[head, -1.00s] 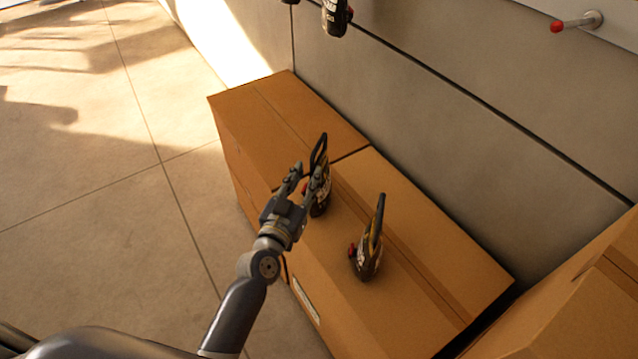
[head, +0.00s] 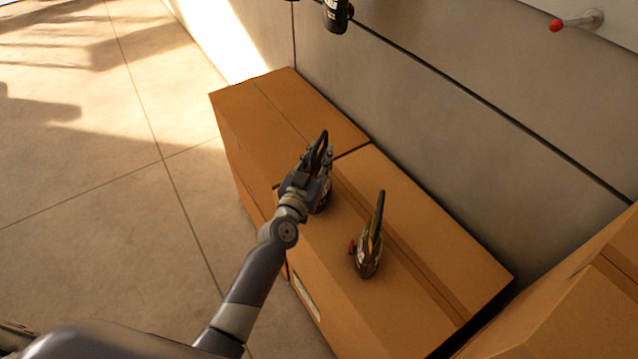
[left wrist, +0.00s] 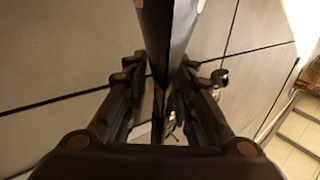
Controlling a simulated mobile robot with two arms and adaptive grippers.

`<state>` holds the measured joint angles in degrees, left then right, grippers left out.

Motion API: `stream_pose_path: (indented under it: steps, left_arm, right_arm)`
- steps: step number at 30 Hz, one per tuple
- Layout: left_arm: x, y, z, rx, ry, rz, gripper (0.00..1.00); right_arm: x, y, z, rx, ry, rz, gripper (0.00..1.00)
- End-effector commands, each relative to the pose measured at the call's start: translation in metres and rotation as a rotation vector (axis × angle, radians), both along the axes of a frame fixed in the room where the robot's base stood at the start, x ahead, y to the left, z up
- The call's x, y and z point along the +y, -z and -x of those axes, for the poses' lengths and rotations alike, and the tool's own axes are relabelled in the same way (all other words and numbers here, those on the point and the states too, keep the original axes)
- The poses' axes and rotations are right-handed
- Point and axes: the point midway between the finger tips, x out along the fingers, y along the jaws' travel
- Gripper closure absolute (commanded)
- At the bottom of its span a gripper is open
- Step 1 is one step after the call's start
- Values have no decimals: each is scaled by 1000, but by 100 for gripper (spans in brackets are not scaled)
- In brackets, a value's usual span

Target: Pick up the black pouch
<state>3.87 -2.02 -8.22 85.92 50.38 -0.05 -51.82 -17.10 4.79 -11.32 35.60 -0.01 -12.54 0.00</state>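A black pouch (head: 323,199) with a loop-shaped upper end stands on the cardboard boxes, partly hidden behind my left gripper (head: 318,163). The gripper is at the pouch's upper part. In the left wrist view, a dark upright piece (left wrist: 163,35), apparently this pouch seen nearly edge-on, lies between the two fingers of my left gripper (left wrist: 162,72). The fingertips are close to its sides; whether they touch it is unclear. A second, similar black pouch (head: 367,255) with yellow and a red knob stands upright to the right, apart from the gripper. My right gripper is not in view.
The cardboard boxes (head: 420,265) stand against a grey wall (head: 450,120). Another box (head: 580,300) is at the lower right. A black item (head: 336,15) hangs at the top, and a red-tipped peg (head: 575,22) sticks out. Open floor (head: 90,190) lies left.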

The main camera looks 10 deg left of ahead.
Motion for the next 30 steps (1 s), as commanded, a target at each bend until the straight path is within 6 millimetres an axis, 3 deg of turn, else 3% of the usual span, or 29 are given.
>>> stream_pose_path:
  steps: [2, 20, 30]
  left_arm:
    - [0, 0, 0, 0, 0, 0, 100]
    - [0, -7, -1, -9, -3, 2, 100]
    - [0, -30, -1, -11, -3, 4, 100]
  right_arm:
    - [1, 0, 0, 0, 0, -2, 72]
    - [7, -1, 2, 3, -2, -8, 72]
    - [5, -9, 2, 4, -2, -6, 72]
